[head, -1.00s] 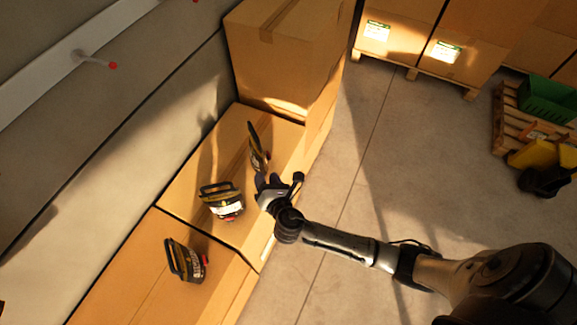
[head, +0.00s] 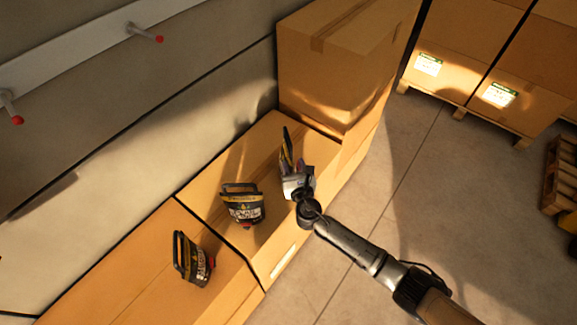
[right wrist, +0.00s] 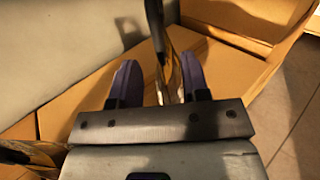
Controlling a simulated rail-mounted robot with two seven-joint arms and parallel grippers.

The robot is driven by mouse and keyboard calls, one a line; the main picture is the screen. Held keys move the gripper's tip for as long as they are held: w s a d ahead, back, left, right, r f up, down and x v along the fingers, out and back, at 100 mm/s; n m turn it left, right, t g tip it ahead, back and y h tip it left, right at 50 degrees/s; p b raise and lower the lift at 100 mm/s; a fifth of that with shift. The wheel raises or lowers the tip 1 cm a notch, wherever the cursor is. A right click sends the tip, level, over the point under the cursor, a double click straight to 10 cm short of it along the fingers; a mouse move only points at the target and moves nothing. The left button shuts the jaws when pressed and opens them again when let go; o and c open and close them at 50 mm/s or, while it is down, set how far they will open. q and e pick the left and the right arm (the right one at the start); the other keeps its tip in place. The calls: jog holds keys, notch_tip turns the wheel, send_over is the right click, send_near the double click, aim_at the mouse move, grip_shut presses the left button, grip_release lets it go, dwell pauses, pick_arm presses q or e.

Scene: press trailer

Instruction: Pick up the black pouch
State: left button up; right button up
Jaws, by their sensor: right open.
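Three similar black items with yellow trim stand on cardboard boxes; I take the one at my right gripper as the black pouch (head: 286,152). It is upright, narrow side partly toward the head view, its lower part hidden by the gripper. My right gripper (head: 297,177) is open at the pouch. In the right wrist view the pouch (right wrist: 163,45) passes between the two purple-grey fingers, closer to the right one; contact cannot be told. My left gripper is not in view.
A second black item (head: 242,204) stands on the same box (head: 215,185), left of my gripper. A third (head: 194,260) is on the nearer box. A taller carton (head: 340,75) rises behind. Clear floor (head: 410,220) lies to the right.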

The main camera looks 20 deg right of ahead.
aim_at(289, 152)
jog(key=w, duration=0.1)
jog(key=w+b, duration=0.1)
jog(key=w, duration=0.2)
jog(key=shift+w+d+f, duration=0.1)
jog(key=shift+w+d, duration=0.2)
jog(key=shift+w, duration=0.1)
jog(key=shift+w+b, duration=0.3)
jog(key=shift+w, duration=0.15)
jog(key=c, duration=0.6)
grip_shut()
